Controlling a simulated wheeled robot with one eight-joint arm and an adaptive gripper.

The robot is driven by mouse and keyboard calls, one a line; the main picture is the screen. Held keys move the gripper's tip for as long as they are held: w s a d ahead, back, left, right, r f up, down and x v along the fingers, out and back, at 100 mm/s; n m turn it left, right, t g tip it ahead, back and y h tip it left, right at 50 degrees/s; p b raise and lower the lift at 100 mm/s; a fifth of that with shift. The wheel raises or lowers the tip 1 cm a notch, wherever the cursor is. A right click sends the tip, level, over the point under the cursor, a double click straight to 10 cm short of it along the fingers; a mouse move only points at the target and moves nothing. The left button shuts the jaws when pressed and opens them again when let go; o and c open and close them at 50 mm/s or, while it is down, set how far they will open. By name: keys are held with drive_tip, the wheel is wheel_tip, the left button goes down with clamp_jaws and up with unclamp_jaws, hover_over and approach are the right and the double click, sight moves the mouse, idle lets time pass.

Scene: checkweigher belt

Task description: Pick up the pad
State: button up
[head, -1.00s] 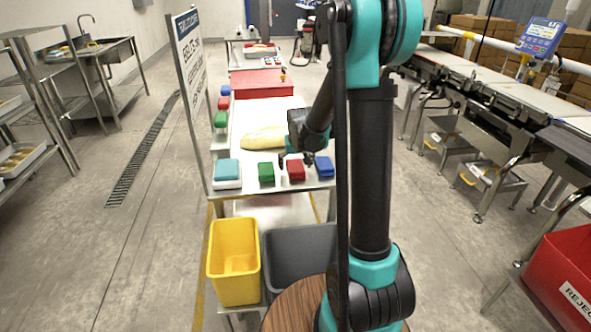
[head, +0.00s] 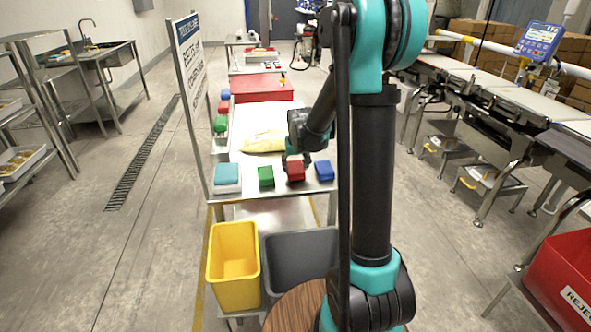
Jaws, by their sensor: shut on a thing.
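A red pad (head: 296,172) is at the front edge of the steel table, in a row between a green pad (head: 265,177) and a blue pad (head: 324,170). A teal pad (head: 227,174) lies on a white block at the left end of this row. My gripper (head: 297,162) points down at the red pad and is shut on it. The fingertips are small and partly hidden behind the pad. I cannot tell whether the pad is clear of the table.
A yellow bin (head: 233,265) and a grey bin (head: 300,262) stand below the table's front. A yellowish bag (head: 264,142) lies behind the pads. More coloured pads line the left edge by a sign (head: 190,55). A conveyor (head: 510,115) runs at right.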

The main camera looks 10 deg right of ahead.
sight(295, 167)
wheel_tip(295, 167, up, 19)
drive_tip(key=shift+r, duration=0.2)
idle(0.3)
